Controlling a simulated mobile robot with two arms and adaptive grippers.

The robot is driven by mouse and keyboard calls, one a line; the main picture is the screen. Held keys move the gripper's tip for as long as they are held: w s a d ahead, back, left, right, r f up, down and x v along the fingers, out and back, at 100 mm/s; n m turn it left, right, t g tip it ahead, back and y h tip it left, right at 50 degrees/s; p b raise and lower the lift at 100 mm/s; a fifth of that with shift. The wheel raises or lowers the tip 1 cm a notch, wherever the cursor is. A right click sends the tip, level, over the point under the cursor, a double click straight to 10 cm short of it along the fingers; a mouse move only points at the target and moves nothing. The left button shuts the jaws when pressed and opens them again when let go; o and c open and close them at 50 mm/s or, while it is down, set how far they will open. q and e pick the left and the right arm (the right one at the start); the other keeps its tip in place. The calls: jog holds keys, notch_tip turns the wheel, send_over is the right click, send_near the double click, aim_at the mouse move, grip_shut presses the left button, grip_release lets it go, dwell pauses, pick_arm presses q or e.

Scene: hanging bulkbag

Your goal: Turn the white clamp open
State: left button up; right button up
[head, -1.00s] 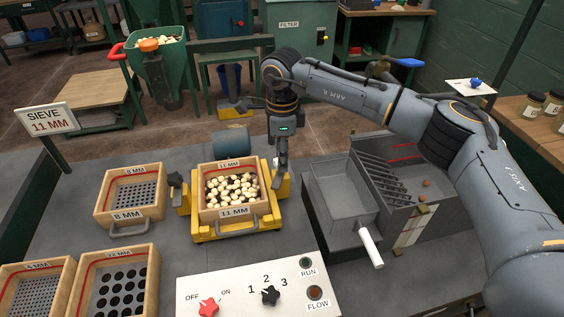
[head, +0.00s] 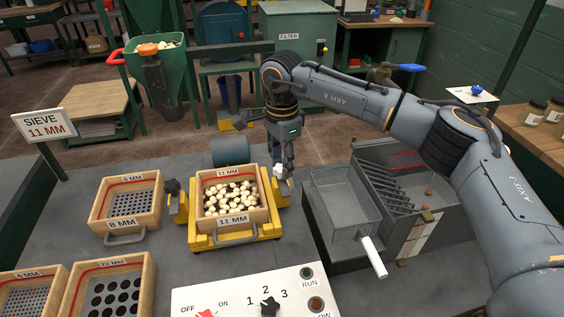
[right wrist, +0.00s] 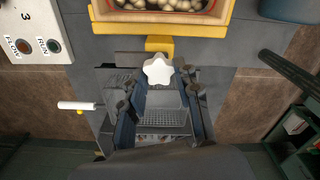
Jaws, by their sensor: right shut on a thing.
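The white clamp (head: 278,170) is a small knob at the right side of the yellow sieve base (head: 236,237). In the right wrist view the clamp (right wrist: 157,70) shows as a white star-shaped knob in front of the yellow bracket. My right gripper (head: 283,172) points down and is shut on the clamp, with a finger on each side of it; the fingertips also show in the right wrist view (right wrist: 158,78). The 11 MM sieve box (head: 232,196), full of pale pieces, sits in the yellow base. My left gripper is not in view.
A dark clamp (head: 173,187) stands at the base's left side. Other sieve boxes (head: 127,203) lie to the left. A grey metal bin (head: 345,205) stands close to the right of my gripper. A control panel (head: 240,299) is in front.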

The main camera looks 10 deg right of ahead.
jog(key=o, duration=1.1)
jog(key=shift+o, duration=0.2)
notch_tip(320, 180, up, 12)
